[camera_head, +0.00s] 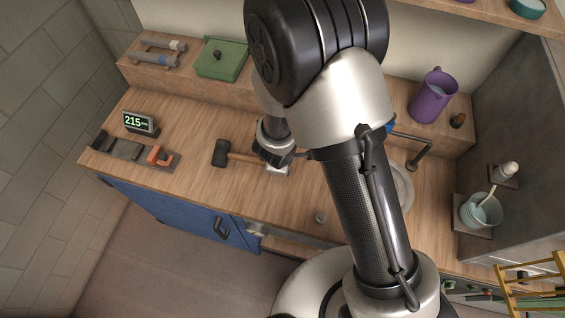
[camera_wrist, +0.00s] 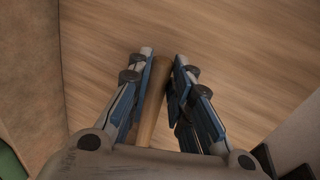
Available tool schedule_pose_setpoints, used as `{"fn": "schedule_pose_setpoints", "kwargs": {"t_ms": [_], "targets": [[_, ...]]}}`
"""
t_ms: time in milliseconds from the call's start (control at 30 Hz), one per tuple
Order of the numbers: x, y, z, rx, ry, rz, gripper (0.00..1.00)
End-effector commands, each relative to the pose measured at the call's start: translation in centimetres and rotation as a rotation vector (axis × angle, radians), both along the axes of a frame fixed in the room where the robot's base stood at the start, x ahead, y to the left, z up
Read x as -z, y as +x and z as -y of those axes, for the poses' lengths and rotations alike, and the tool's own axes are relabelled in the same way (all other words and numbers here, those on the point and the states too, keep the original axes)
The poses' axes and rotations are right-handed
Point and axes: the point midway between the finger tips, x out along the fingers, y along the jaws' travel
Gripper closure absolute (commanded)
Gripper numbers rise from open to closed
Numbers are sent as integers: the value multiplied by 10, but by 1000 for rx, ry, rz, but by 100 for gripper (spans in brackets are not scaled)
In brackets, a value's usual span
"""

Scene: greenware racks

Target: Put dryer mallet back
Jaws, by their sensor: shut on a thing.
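The mallet has a black head (camera_head: 221,153) and a light wooden handle. In the head view it lies sideways over the wooden counter, head to the left. My gripper (camera_head: 274,157) is at the right part of the handle, partly hidden by my arm. In the wrist view the handle (camera_wrist: 152,100) runs between the two fingers of my gripper (camera_wrist: 163,56), which are shut on it. The mallet head is not visible there. I cannot tell whether the mallet touches the counter.
A dark tray with an orange piece (camera_head: 160,156) and a display reading 215 (camera_head: 138,122) stand at the counter's left. A green box (camera_head: 221,59) and grey tools (camera_head: 158,52) are on the rear ledge. A purple jug (camera_head: 433,96) stands right. Counter between tray and mallet is clear.

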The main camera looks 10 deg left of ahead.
Motion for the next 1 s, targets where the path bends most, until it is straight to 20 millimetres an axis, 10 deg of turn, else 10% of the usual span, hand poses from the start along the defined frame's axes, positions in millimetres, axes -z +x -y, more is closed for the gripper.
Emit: {"fn": "schedule_pose_setpoints", "kwargs": {"t_ms": [567, 600, 1000], "targets": [[10, 0, 0, 2, 2, 1, 100], [9, 0, 0, 2, 2, 1, 78], [9, 0, 0, 1, 0, 0, 57]]}}
